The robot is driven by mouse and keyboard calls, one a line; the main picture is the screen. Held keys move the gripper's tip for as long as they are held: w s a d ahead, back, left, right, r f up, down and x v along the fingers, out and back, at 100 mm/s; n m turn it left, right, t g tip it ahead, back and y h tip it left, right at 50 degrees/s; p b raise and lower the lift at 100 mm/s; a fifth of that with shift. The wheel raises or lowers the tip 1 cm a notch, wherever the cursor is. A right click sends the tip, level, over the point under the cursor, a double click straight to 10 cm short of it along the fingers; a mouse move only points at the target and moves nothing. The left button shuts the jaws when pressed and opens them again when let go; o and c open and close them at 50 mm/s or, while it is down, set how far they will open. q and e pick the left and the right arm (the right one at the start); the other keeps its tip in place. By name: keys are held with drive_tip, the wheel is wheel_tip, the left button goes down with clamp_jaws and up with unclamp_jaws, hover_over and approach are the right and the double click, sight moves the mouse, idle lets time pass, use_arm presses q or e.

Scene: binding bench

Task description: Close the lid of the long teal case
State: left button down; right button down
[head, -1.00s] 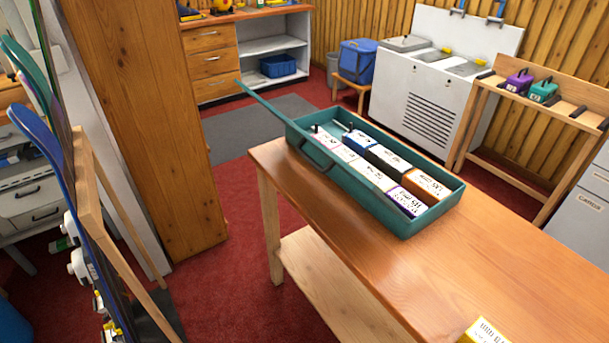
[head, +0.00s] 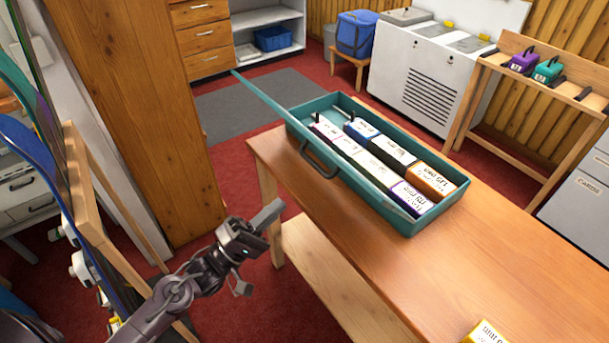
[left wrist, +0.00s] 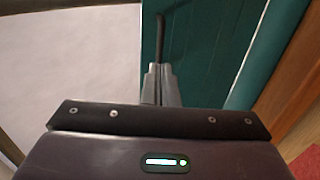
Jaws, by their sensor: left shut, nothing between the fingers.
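The long teal case (head: 408,222) lies on the wooden bench, open at the top, with two rows of labelled boxes inside. A dark handle (head: 318,160) is on its near long side. The lid (head: 262,92) is open and shows nearly edge-on as a thin teal strip beyond the case's far left end. My left gripper (head: 268,213) is shut and empty, left of the bench and apart from the case. Its fingers (left wrist: 161,85) also show in the left wrist view, in front of a teal surface and a dark rod that I cannot place surely. My right gripper is not in view.
A wooden cabinet (head: 150,110) and a rack with skis or boards (head: 85,200) stand at the left.

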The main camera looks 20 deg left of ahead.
use_arm(q)
drive_tip(key=p+x, duration=0.2)
drive_tip(key=x, duration=0.6)
drive_tip(key=shift+w+d, duration=0.25)
drive_tip(key=shift+w, duration=0.05)
drive_tip(key=shift+r, duration=0.25)
